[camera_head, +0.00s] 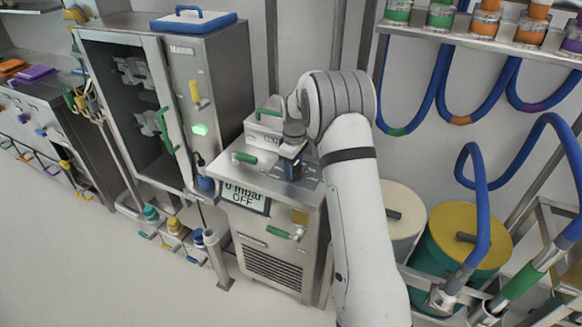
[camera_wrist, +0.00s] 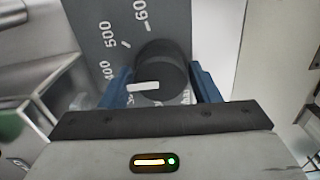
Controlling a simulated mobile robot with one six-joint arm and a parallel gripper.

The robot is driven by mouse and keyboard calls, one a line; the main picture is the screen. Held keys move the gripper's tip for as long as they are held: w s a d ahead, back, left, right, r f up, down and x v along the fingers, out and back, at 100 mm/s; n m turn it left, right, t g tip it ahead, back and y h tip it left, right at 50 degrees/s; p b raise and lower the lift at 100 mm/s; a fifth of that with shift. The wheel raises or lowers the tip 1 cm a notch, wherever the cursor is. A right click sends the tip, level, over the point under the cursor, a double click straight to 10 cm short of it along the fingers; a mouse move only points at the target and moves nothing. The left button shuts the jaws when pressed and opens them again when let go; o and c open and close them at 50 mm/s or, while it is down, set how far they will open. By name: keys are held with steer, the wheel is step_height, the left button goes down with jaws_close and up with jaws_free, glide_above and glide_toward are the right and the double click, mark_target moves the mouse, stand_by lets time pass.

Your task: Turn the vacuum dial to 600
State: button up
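The vacuum dial is a round black knob (camera_wrist: 170,72) with a white pointer mark. It sits on a grey plate (camera_wrist: 99,16) marked 400, 500 and 600. The pointer mark is directed to the left, below the 400 label. My gripper (camera_wrist: 162,76) has its two blue fingers on either side of the knob, very close to it; I cannot tell whether they touch it. In the head view my gripper (camera_head: 293,168) is over the top of the steel vacuum unit (camera_head: 272,240) and hides the dial. The unit's display (camera_head: 245,197) reads 0 mbar OFF.
A green-handled box (camera_head: 264,129) stands behind my gripper on the unit. A steel cabinet (camera_head: 214,75) with a partly open glass door is to the left. Drums, including a yellow-topped one (camera_head: 462,222), and blue hoses (camera_head: 480,160) are to the right. The floor at front left is clear.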

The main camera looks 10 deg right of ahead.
steer(key=c, duration=0.6)
steer(key=shift+a, duration=0.35)
steer(key=shift+d, duration=0.3)
steer(key=shift+d, duration=0.15)
steer(key=shift+m, duration=0.6)
steer(key=m+b, duration=0.1)
steer(key=m, duration=0.4)
steer(key=shift+f+m+b, duration=0.1)
steer(key=shift+m+b, duration=0.2)
steer(key=shift+m, duration=0.1)
steer(key=m, duration=0.4)
steer(key=shift+s+m+b, duration=0.1)
steer(key=shift+m+b, duration=0.35)
steer(key=shift+m, duration=1.95)
